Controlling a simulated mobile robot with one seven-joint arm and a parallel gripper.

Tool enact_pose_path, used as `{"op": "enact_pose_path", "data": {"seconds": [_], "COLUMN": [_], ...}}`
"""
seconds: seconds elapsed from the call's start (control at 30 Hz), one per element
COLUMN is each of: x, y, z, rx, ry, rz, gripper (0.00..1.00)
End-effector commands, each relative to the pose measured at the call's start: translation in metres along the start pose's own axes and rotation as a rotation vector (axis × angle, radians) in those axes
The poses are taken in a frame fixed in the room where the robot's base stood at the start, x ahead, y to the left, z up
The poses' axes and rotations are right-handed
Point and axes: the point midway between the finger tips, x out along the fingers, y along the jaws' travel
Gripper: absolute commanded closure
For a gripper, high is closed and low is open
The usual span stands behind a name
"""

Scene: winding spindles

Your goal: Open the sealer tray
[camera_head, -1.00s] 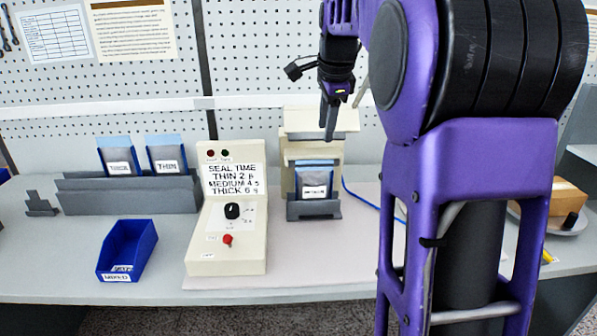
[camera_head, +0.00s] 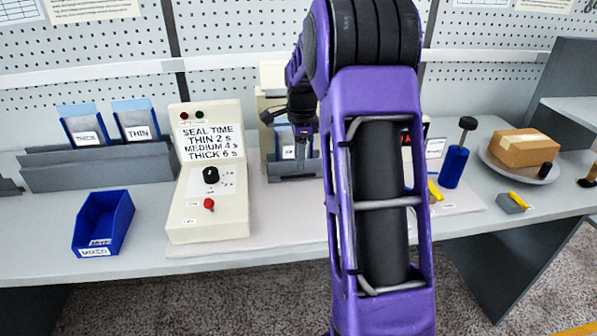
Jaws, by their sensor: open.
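The beige sealer (camera_head: 270,105) stands at the back of the table, largely hidden behind my arm. Its grey tray (camera_head: 281,171) sits at its front and bears a small blue-edged pouch with a white label (camera_head: 288,152). My gripper (camera_head: 302,150) points down over the tray area, in line with the pouch's right side. It is open and appears empty. I cannot tell whether its fingers touch the tray. The right part of the sealer is hidden by my arm.
A beige control box (camera_head: 208,180) with a seal-time sign stands left of the tray. A blue bin (camera_head: 103,222) and a grey rack (camera_head: 95,170) are further left. To the right are a blue cylinder (camera_head: 453,167) and a plate with a cardboard box (camera_head: 525,148).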

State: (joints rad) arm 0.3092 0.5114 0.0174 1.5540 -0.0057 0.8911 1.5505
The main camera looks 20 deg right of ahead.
Motion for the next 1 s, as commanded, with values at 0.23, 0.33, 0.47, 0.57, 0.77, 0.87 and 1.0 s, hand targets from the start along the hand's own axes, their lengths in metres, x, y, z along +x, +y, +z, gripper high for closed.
{"op": "enact_pose_path", "data": {"seconds": [0.23,0.33,0.47,0.57,0.77,0.87,1.0], "x": [0.042,0.049,0.053,0.053,0.053,0.053,0.053], "y": [0.000,0.000,0.000,0.000,0.000,0.000,0.000], "z": [0.000,0.000,0.000,0.000,0.000,0.000,0.000], "rx": [0.000,0.000,0.000,0.000,0.000,0.000,0.000], "ry": [0.000,0.000,0.000,0.000,0.000,0.000,0.000], "rz": [0.002,0.000,0.000,0.000,-0.001,-0.001,-0.001], "gripper": [0.55,0.55,0.55,0.55,0.68,0.86,1.00]}}
